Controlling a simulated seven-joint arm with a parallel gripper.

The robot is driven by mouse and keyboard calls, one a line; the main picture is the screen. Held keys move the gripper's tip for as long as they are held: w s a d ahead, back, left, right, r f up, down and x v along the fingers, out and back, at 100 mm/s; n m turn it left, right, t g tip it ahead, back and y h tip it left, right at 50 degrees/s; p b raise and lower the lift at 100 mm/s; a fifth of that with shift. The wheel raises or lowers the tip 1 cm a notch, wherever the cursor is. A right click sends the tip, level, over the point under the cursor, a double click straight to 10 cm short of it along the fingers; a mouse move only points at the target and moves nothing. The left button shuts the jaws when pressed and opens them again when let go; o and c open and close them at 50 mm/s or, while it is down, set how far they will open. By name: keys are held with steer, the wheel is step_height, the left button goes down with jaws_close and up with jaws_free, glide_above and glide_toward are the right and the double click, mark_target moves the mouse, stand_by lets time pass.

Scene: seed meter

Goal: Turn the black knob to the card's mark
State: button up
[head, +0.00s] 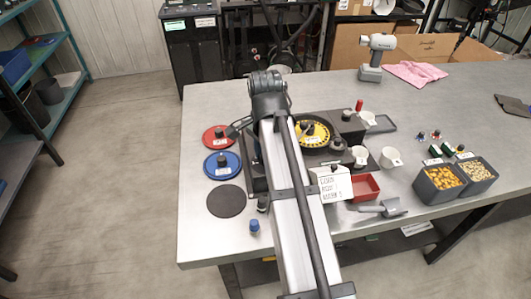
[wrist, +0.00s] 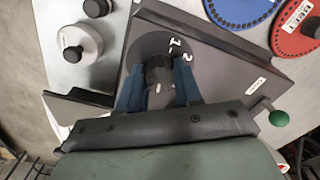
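The black knob (wrist: 158,72) sits on a round dark dial (wrist: 178,42) with white marks, of which a 1 and a 2 show. In the wrist view, my gripper (wrist: 158,78) has its blue fingers around the knob, one on each side and seemingly touching it. A pale mark shows on the knob. In the head view, the white card (head: 331,184) stands right of my arm, with handwritten lines that seem to say corn, a belt and mark 1. My arm hides the knob and fingertips there.
Red (head: 217,137) and blue (head: 222,165) discs and a dark disc (head: 226,201) lie left of the meter. A red tray (head: 365,187), a scoop (head: 388,207) and grain bins (head: 440,184) stand right. A green-ended lever (wrist: 278,118) juts out near the meter.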

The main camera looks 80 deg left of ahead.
steer(key=o, duration=0.5)
steer(key=shift+c, duration=0.2)
step_height(320, 180, up, 14)
stand_by(0.4)
steer(key=shift+f, duration=0.1)
stand_by(0.4)
